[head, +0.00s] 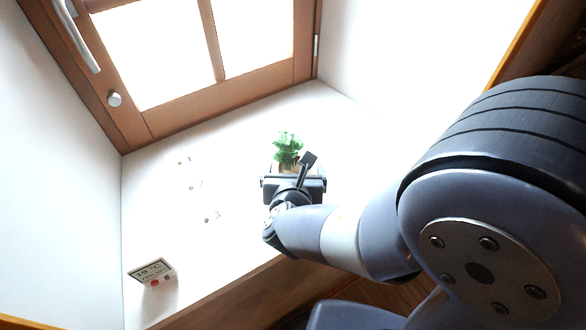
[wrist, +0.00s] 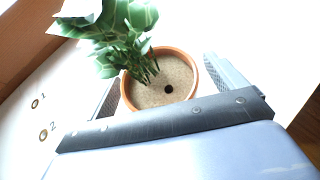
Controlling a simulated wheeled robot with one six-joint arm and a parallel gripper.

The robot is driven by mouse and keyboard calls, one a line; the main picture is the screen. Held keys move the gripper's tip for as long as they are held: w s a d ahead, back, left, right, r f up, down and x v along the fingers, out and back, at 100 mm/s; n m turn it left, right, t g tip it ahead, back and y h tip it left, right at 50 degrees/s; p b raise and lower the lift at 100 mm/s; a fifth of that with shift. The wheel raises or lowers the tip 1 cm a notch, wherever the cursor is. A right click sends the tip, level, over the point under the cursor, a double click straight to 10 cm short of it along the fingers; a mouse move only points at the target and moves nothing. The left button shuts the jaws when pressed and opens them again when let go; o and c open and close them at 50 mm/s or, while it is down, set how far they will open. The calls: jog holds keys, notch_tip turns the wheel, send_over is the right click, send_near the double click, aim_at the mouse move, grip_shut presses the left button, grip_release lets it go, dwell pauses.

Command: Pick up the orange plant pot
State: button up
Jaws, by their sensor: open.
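The orange plant pot (wrist: 192,61) shows in the wrist view, with a round terracotta rim, brown soil and a leafy green plant (wrist: 118,30) leaning out to the upper left. My gripper (wrist: 158,90) is open, with one finger to the left of the pot and the other to its right. Whether either finger touches the pot cannot be told. In the head view the plant (head: 288,148) stands on a white surface just behind my gripper (head: 296,180), which hides most of the pot.
The white surface (head: 160,230) has small numbered knobs or holes left of my gripper. A wood-framed window (head: 220,92) with a metal handle is behind; white walls flank both sides.

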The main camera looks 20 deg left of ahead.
jog(key=c, duration=1.2)
jog(key=shift+c, duration=0.3)
jog(key=shift+r, duration=0.1)
